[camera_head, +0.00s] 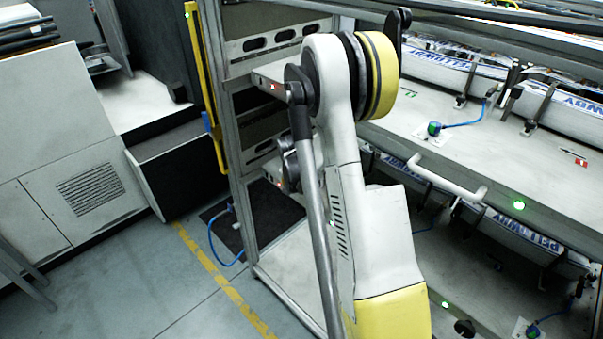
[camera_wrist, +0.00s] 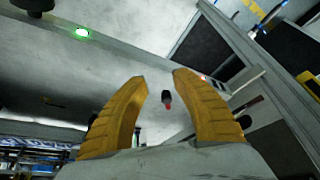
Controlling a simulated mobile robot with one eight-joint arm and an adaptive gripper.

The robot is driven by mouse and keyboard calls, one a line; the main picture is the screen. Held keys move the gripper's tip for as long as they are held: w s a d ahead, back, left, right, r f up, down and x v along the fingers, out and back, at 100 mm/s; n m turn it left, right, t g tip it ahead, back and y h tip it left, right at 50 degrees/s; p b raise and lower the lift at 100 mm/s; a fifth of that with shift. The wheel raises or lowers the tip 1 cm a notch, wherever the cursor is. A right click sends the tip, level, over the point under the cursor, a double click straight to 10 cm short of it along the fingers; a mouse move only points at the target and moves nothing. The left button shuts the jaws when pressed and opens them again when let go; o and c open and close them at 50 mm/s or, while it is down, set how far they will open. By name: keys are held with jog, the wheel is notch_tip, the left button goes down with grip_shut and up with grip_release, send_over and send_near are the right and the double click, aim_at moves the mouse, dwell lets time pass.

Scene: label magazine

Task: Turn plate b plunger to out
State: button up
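My gripper (camera_wrist: 160,80) shows in the wrist view as two yellow fingers, spread apart with nothing held between them. A small dark knob with a red end (camera_wrist: 167,100), which looks like a plunger, shows in the gap between the fingers, against a grey plate (camera_wrist: 140,45). I cannot tell how far it is from the fingertips, and no contact is visible. No label that I can read marks it as plate b. In the head view my own arm hides the gripper and this knob.
The magazine's metal frame post (camera_head: 222,130) stands left of my arm. A white handle (camera_head: 445,180) juts from the shelf (camera_head: 470,150) on the right. Blue cables run to a fitting (camera_head: 434,128) on that shelf. A grey cabinet (camera_head: 75,160) stands left; open floor (camera_head: 130,290) lies between.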

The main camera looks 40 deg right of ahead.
jog(key=w+d+b, duration=0.1)
jog(key=w+d, duration=0.2)
jog(key=d, duration=0.1)
jog(key=w+d+b, duration=0.2)
jog(key=w+d, duration=0.2)
jog(key=shift+w+d+f, duration=0.2)
jog(key=shift+d, duration=0.05)
jog(key=x, duration=0.1)
jog(key=b+x, duration=0.1)
jog(key=x, duration=0.1)
jog(key=shift+w+d+f+b, duration=0.2)
jog(key=shift+w+d+b, duration=0.1)
jog(key=shift+w+d, duration=0.05)
jog(key=shift+w+d+f, duration=0.15)
jog(key=shift+d+f, duration=0.05)
jog(key=shift+f, duration=0.35)
grip_shut()
